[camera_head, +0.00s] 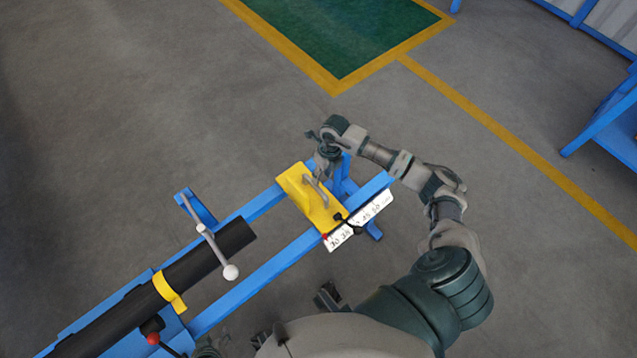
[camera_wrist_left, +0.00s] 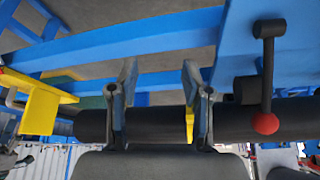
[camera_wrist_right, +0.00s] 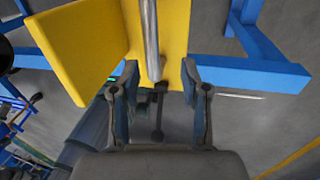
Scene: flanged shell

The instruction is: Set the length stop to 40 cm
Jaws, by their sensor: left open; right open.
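The yellow length stop (camera_head: 318,205) sits across two blue rails, with a grey bar handle (camera_head: 317,190) on top. A black clamp lever (camera_head: 349,224) and a small red mark (camera_head: 325,237) are at its near edge. The white scale (camera_head: 372,211) runs along the near rail; the red mark is by its left, low-number end, and the lever hides part of the digits. My right gripper (camera_head: 320,148) is open at the handle's far end; in the right wrist view the handle (camera_wrist_right: 151,40) appears between its fingertips (camera_wrist_right: 159,78). My left gripper (camera_head: 328,297) is open and empty, near the bottom.
A black pipe (camera_head: 205,255) lies left of the stop, with a yellow band (camera_head: 168,290) and a white-knobbed lever (camera_head: 230,272). A red-knobbed lever (camera_head: 153,338) is at lower left. The rails between pipe and stop look clear. A blue bench (camera_head: 610,125) stands far right.

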